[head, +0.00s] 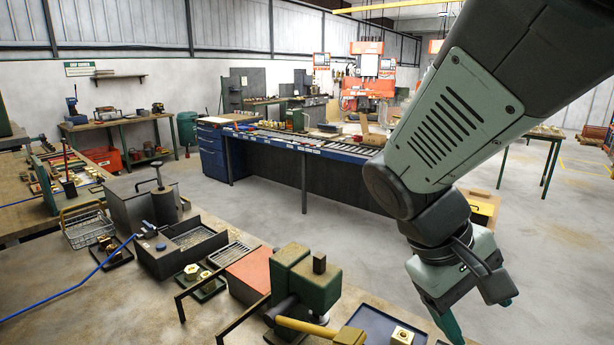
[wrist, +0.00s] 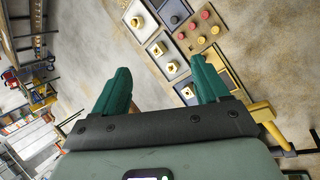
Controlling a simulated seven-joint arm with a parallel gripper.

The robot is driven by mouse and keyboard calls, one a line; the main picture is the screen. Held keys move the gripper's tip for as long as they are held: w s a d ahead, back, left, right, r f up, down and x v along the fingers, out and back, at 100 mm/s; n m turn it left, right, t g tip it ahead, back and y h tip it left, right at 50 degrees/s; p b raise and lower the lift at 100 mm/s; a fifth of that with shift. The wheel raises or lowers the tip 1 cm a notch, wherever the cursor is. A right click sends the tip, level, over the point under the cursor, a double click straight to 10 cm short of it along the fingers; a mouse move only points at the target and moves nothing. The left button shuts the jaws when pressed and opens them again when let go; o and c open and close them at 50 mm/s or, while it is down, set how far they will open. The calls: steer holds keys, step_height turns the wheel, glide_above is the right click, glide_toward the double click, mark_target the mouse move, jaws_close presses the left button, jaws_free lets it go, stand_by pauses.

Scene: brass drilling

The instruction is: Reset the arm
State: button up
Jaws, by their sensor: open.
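My arm comes in from the upper right of the head view. My gripper (head: 458,325) hangs over the right end of the front workbench, near a dark blue tray (head: 368,322) with a brass nut (head: 402,335). Its fingertips are partly cut off by the bottom edge there. In the wrist view my gripper (wrist: 160,82) shows two green fingers, wide apart with nothing between them. Beyond the fingers are bare floor and, to the right, trays with brass parts.
A green vise (head: 305,280) with a yellow-handled tool stands on the bench left of my gripper. Left of it are a black machine tray (head: 180,250) and a wire basket (head: 88,225). A long blue workbench (head: 300,145) stands behind. The floor between the benches is clear.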

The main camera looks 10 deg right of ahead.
steer(key=s+a+r+t+y, duration=0.1)
steer(key=a+r+t+y, duration=0.2)
steer(key=a, duration=0.3)
steer(key=s+a+r+m+t+y, duration=0.1)
steer(key=a+r+t+y, duration=0.1)
steer(key=a+r, duration=0.3)
steer(key=shift+s+a+t+y, duration=0.25)
steer(key=shift+a+t+y, duration=0.15)
steer(key=shift+a+t, duration=0.65)
steer(key=shift+a, duration=0.1)
